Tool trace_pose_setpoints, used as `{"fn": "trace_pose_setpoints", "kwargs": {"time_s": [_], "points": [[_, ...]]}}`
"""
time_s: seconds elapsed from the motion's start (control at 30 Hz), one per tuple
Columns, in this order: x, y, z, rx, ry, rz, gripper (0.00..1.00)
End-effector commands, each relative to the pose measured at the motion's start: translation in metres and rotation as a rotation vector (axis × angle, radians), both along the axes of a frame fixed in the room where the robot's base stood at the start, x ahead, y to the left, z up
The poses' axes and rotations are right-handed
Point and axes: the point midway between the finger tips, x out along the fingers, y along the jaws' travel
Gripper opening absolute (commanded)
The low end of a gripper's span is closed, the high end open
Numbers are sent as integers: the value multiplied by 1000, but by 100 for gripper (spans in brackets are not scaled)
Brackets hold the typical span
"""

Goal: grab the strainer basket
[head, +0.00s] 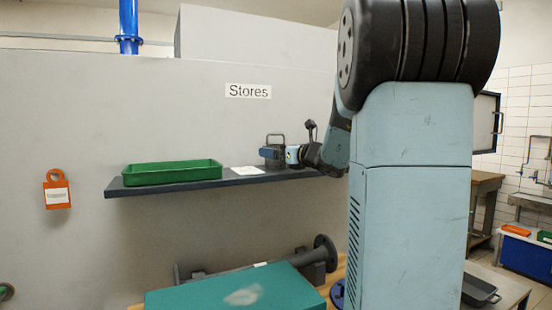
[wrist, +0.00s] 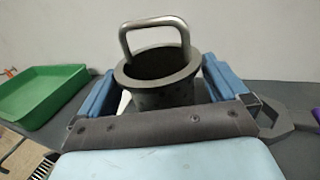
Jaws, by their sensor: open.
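The strainer basket is a dark grey round cup with a raised rim and a bail handle standing up. In the wrist view the strainer basket (wrist: 162,98) stands upright between the two blue fingers of my gripper (wrist: 168,88). A gap shows beside its wall at the left finger; contact at the right finger cannot be told. The gripper is open around it. In the head view the strainer basket (head: 273,140) is on the wall shelf, with my gripper (head: 283,154) at it. Its lower part is hidden by my gripper.
The dark shelf (head: 215,183) also bears a green tray (head: 172,181) at left and a white card (head: 248,171). In the wrist view a grey tool (wrist: 290,122) lies just right of my gripper. The wall is close behind the shelf. A teal box (head: 235,292) stands below.

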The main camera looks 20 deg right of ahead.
Motion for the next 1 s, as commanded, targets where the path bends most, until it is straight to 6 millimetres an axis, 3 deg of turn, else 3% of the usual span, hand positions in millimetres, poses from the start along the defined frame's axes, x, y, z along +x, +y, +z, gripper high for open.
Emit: {"fn": "trace_pose_setpoints", "kwargs": {"time_s": [0.2, 0.47, 1.0], "points": [[19, 5, 0, 0, 0, 0, 100], [20, 5, 0, 0, 0, -1, 99], [20, 5, 0, -1, 0, -1, 47]]}}
